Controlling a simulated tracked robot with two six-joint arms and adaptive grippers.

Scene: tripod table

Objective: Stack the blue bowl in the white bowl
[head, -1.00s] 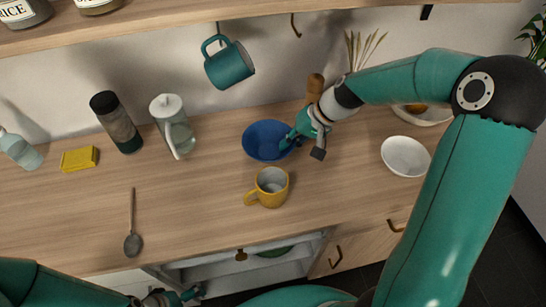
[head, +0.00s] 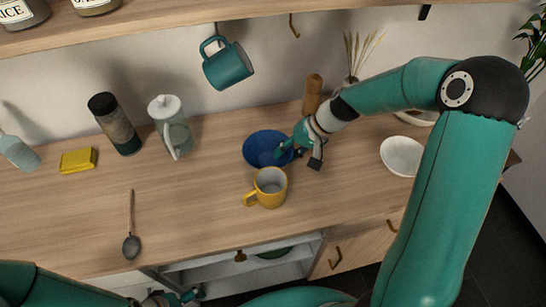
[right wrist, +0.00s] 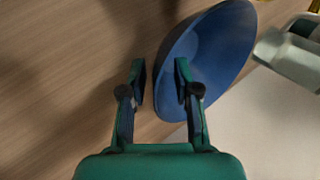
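The blue bowl (head: 262,151) stands on the wooden counter, left of my right gripper (head: 287,149). In the right wrist view the bowl (right wrist: 222,50) looks steeply angled. There my right gripper (right wrist: 161,85) has its two fingers apart, one outside the rim and one over the bowl. A gap shows between the outer finger and the rim, so it does not look clamped. The white bowl (head: 402,156) stands empty on the counter to the right, apart from the blue bowl. My left gripper (head: 181,298) is low at the bottom edge, mostly cut off; its fingers are unclear.
A yellow mug (head: 268,188) stands just in front of the blue bowl. A wooden pepper mill (head: 312,95) stands behind the right gripper. A teal mug (head: 228,65) hangs above. A glass jug (head: 172,128), dark shaker (head: 115,124) and spoon (head: 131,242) are left.

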